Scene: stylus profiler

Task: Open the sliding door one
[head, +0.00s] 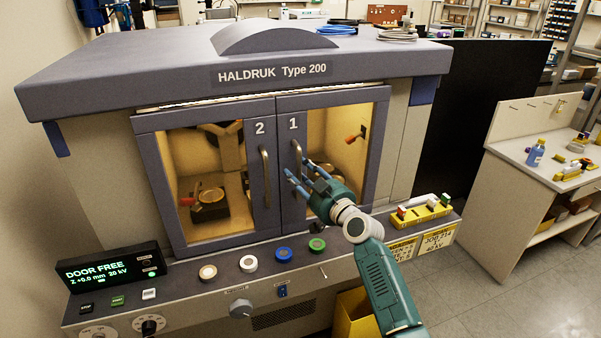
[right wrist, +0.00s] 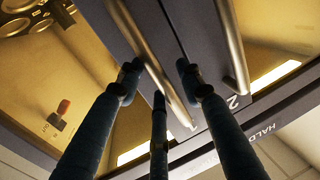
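Sliding door one (head: 343,150), marked "1", is the right-hand glazed door of the HALDRUK Type 200 cabinet. It stands shut against door two (head: 262,185). Its upright metal handle (head: 296,162) is near the middle seam. My right gripper (head: 298,180) is at the lower part of that handle. In the right wrist view, my right gripper's fingers (right wrist: 160,75) are spread, with the handle (right wrist: 150,60) of door one running between them. I cannot tell whether any finger touches it. Door two's handle (right wrist: 232,50) is beside the fingers. My left gripper is not in view.
A display reading "DOOR FREE" (head: 112,268) stands at the left of the control ledge. Several round buttons (head: 248,264) line the ledge below the doors. A yellow tray (head: 425,214) sits at its right end. A workbench (head: 520,150) stands further right, with clear floor in front.

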